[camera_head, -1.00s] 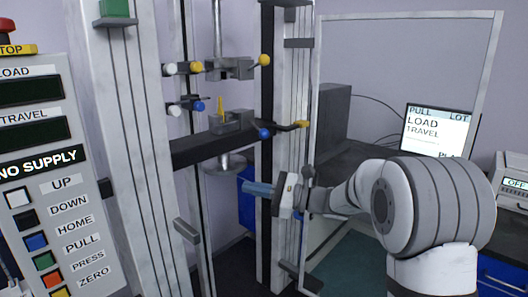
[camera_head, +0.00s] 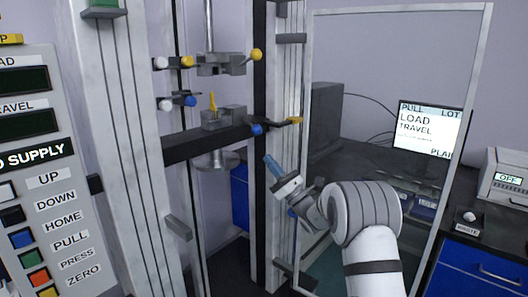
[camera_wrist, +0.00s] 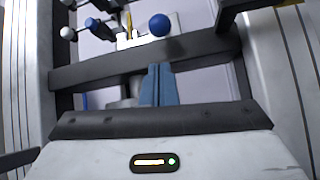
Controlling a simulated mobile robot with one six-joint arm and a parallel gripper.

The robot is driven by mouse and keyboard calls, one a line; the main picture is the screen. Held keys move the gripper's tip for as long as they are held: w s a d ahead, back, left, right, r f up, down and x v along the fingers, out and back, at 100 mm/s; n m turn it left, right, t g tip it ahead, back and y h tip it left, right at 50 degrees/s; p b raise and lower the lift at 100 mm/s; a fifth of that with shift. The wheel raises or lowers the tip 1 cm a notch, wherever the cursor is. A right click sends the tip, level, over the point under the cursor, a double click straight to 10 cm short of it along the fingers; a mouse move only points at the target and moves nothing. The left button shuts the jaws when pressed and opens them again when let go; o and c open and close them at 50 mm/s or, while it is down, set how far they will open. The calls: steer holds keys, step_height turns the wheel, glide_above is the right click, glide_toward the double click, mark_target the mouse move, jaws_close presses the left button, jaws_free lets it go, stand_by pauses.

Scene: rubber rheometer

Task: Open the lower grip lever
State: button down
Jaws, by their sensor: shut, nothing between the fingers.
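The lower grip (camera_head: 225,118), a grey block, sits on the dark crossbeam (camera_head: 205,144) of the test frame. A blue ball knob (camera_head: 256,129) stands at its right side and looks like its lever end; the same kind of blue ball shows near the top of the wrist view (camera_wrist: 159,25). My gripper (camera_head: 268,159) points up, its blue fingers together and empty, a little below the blue knob in the head view. In the wrist view the shut fingers (camera_wrist: 160,68) overlap the dark beam, and the blue ball is above the tips, apart from them.
The upper grip (camera_head: 220,64) with a yellow ball lever (camera_head: 255,55) hangs above. Another blue knob (camera_head: 190,101) is left of the lower grip. A yellow-tipped dark arm (camera_head: 295,121) sticks out right of the beam. Frame columns (camera_head: 288,170) and a clear door (camera_head: 395,70) flank my arm.

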mark_target(251, 124)
steer(key=p+x, duration=0.1)
steer(key=x, duration=0.8)
